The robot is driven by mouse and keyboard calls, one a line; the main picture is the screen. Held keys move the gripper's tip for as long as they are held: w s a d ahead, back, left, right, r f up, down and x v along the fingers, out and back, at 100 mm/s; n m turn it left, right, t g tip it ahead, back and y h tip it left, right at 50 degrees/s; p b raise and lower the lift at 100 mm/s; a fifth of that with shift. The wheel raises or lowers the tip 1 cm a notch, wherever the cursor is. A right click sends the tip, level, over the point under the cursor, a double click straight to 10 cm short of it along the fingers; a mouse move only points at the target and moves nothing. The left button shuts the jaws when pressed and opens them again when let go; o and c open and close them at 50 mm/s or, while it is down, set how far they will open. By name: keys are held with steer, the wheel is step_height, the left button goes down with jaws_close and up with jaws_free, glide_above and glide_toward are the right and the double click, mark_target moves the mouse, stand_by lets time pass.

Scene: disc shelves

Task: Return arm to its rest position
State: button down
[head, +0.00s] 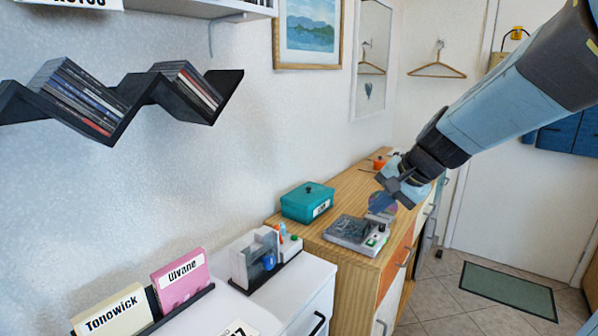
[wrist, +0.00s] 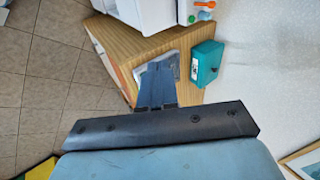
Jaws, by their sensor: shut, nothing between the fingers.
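My arm comes in from the upper right in the head view, and my gripper (head: 388,200) points down and left over the wooden sideboard. Its fingers are together with nothing between them. In the wrist view my gripper (wrist: 157,88) also shows closed, in front of the sideboard top. A grey device (head: 352,232) with a green button lies on the sideboard just left of my gripper. A shiny disc (head: 382,206) shows right behind the fingers; I cannot tell how it is supported.
A teal box (head: 308,203) stands on the wooden sideboard (head: 352,184) near the wall. A zigzag black shelf (head: 130,95) with disc cases hangs at left. A white cabinet (head: 313,275) carries a pink case (head: 180,280) and a cream case (head: 112,312). Tiled floor at right is open, with a green mat (head: 508,290).

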steer(key=s+d+r+n+h, duration=0.2)
steer(key=s+d+n, duration=0.1)
steer(key=s, duration=0.5)
steer(key=s+d+r+n+h, duration=0.1)
steer(key=s+d+n+h, duration=0.1)
steer(key=s, duration=0.6)
steer(key=shift+s+d+r+n+h, duration=0.3)
steer(key=shift+s+d+r+n, duration=0.15)
steer(key=shift+n, duration=0.55)
steer(key=c, duration=1.8)
jaws_free()
steer(key=shift+w, duration=0.1)
